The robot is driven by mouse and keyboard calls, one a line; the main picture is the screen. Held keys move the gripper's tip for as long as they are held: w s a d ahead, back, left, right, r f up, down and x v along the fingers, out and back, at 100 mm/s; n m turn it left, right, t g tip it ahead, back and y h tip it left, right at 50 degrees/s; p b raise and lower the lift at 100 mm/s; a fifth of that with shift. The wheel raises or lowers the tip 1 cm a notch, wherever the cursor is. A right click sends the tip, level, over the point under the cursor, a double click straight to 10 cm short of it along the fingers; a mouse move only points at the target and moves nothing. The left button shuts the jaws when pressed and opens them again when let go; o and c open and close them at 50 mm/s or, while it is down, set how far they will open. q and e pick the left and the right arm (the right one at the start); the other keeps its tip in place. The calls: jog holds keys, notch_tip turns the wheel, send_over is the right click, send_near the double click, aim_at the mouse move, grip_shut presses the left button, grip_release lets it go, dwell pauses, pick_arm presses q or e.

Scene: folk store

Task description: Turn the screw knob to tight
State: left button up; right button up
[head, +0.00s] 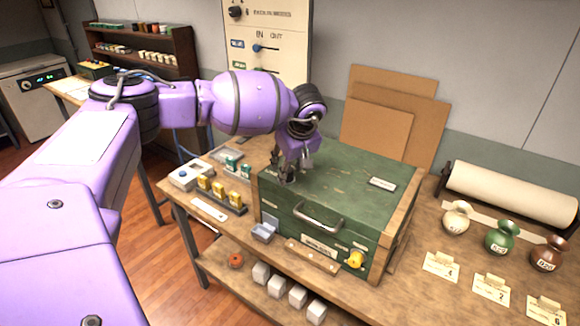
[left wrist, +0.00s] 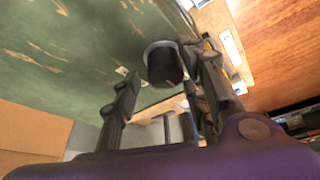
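A green wooden box (head: 340,190) stands on the workbench. In the left wrist view a dark round knob (left wrist: 164,66) with a pale metal ring at its base stands up from the box's green top (left wrist: 70,50). My left gripper (head: 287,178) points down at the back left of the box top and mostly hides this knob in the head view. In the left wrist view my left gripper (left wrist: 164,68) has its fingers apart, one on each side of the knob. A gap shows at the left finger; contact at the right finger is unclear. My right gripper is not in view.
A yellow knob (head: 356,259) and a metal handle (head: 318,218) are on the box front. Small yellow bottles (head: 219,190) stand left of it. Vases (head: 500,240), cards and a paper roll (head: 512,193) lie to the right. Cardboard sheets (head: 385,115) lean behind.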

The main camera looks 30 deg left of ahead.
pick_arm(q)
jog(key=shift+r, duration=0.1)
jog(key=v, duration=1.2)
